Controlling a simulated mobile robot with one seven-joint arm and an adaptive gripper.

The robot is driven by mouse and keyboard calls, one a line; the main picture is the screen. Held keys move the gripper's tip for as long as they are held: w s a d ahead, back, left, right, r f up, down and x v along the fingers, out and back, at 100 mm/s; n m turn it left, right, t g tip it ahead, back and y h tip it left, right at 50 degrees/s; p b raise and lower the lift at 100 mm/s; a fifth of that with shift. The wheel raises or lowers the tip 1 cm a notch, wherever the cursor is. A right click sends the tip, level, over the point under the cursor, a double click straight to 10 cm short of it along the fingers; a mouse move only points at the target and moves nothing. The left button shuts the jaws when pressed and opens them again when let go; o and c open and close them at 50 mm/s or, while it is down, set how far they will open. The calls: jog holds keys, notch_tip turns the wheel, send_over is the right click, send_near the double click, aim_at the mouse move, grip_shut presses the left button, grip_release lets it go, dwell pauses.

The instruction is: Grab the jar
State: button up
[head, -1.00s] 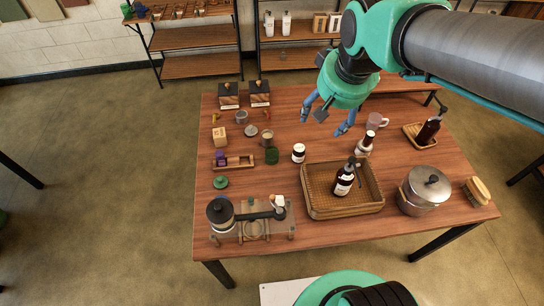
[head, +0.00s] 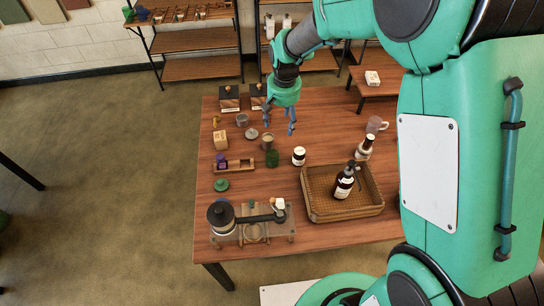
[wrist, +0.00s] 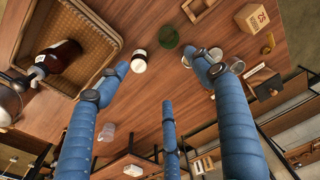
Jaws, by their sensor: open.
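My gripper (head: 279,121) is open and empty, above the back part of the table, farther back than both jars. Its three blue fingers are spread in the wrist view (wrist: 157,70). I cannot tell its exact height.
A wicker basket (head: 312,206) holding a dark pump bottle (head: 344,184) stands to the right. A metal cup (head: 267,141), wooden tray (head: 245,169) and wooden block (head: 220,140) stand left. A coffee device (head: 222,215) is at the front. My arm hides the table's right side.

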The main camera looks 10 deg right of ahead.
jog(key=g, duration=0.1)
send_over(272, 156)
jog(key=s, duration=0.3)
notch_tip(272, 156, down, 12)
jog(key=shift+w+a+r, duration=0.15)
jog(key=shift+r, duration=0.1)
jog(key=shift+f+b, duration=0.45)
jog(key=shift+f, duration=3.85)
jog(key=shift+f+b, duration=0.45)
jog(key=shift+f, duration=2.15)
jog(key=c, duration=1.3)
jog(key=shift+c, duration=0.2)
